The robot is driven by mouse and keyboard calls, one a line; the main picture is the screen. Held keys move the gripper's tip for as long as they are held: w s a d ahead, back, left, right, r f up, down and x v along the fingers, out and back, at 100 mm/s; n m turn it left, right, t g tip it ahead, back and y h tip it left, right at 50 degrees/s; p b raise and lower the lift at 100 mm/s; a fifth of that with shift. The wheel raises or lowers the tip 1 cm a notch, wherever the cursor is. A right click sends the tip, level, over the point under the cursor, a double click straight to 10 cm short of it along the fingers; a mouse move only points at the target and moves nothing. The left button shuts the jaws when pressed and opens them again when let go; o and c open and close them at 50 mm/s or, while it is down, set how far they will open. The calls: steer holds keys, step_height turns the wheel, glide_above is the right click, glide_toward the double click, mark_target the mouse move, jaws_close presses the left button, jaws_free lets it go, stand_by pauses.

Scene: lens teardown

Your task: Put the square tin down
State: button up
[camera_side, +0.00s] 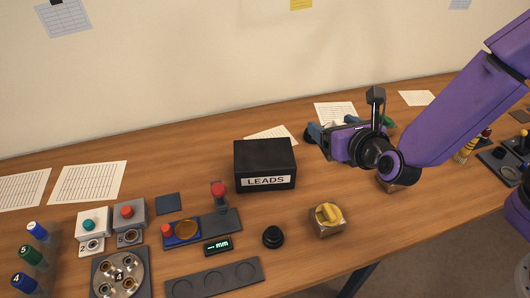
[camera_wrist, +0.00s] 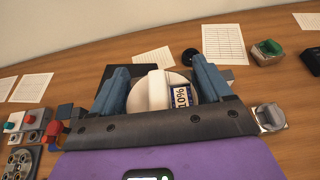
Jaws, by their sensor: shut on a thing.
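In the wrist view the blue fingers of my gripper (camera_wrist: 159,70) are shut on a white-knobbed tin (camera_wrist: 157,92). It shows a round pale top, an upright white bar knob and a "10%" label. Its lower body is hidden, so I cannot tell whether it is square. In the side view my gripper (camera_side: 318,132) is above the table, right of the black LEADS box; the held tin is not clearly visible there. A square tin with a yellow knob (camera_side: 327,219) stands on the table, below and apart from my gripper.
The LEADS box (camera_side: 265,165) stands left of my gripper. A grey-knobbed tin (camera_wrist: 270,117) and a green-topped one (camera_wrist: 267,52) are at right in the wrist view. A black round knob (camera_side: 273,237) sits near the front. Bare wood (camera_side: 318,185) lies between box and yellow-knobbed tin.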

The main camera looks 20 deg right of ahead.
steer(key=shift+w+a+r, duration=0.1)
steer(key=shift+a+r, duration=0.05)
steer(key=shift+a, duration=0.3)
steer(key=w+a+f, duration=0.2)
steer(key=w+f, duration=0.1)
steer(key=w+a+f, duration=0.2)
steer(key=w+f, duration=0.1)
steer(key=w, duration=0.1)
steer(key=w+a+f, duration=0.3)
steer(key=w, duration=0.1)
steer(key=shift+w+f, duration=0.15)
steer(key=shift+w, duration=0.05)
steer(key=shift+w+a+f, duration=0.1)
steer(key=shift+w+f, duration=0.05)
steer(key=shift+f, duration=1.65)
steer(key=shift+f, duration=0.1)
steer(key=o, duration=1.1)
steer(key=shift+c, duration=0.2)
